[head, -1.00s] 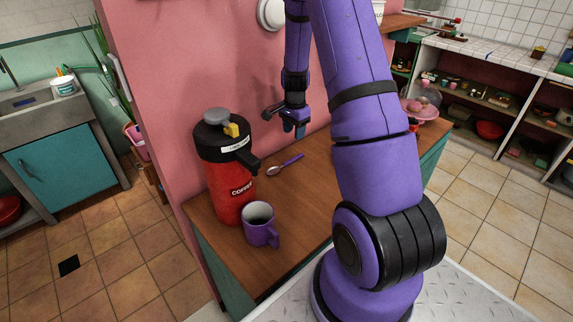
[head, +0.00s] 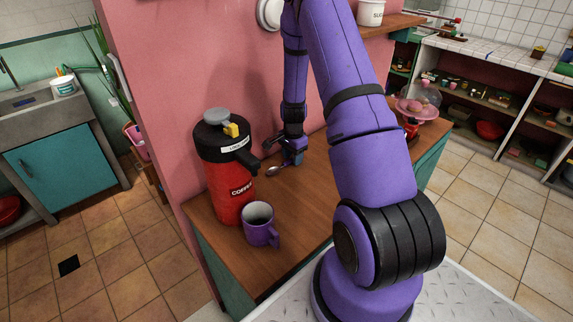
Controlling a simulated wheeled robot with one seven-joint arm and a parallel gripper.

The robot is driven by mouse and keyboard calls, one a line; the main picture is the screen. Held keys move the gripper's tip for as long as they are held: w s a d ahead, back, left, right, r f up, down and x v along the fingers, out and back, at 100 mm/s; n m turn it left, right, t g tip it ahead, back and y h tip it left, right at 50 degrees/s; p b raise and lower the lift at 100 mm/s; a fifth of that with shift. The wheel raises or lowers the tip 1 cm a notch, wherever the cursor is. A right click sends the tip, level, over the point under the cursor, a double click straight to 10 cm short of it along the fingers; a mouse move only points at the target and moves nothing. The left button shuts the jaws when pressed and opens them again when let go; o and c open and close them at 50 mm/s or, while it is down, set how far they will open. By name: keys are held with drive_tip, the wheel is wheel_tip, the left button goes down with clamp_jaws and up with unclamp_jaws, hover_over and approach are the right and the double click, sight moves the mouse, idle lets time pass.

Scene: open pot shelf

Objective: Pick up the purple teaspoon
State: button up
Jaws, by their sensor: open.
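The purple teaspoon lies on the wooden counter (head: 300,205), to the right of the red coffee dispenser. Its silver bowl (head: 273,171) shows at the left, while most of its purple handle is hidden behind my gripper. My gripper (head: 284,160) points down at the handle, low over the counter. It is open. I cannot tell whether the fingers are on both sides of the handle or touching the counter.
The red coffee dispenser (head: 223,180) stands at the counter's left, close to my gripper. A purple mug (head: 260,225) stands in front of it. A pink wall (head: 165,60) rises behind. A glass-domed stand (head: 419,100) is at the right end. The counter's middle is clear.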

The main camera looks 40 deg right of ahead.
drive_tip(key=shift+f, duration=0.25)
idle(0.3)
clamp_jaws()
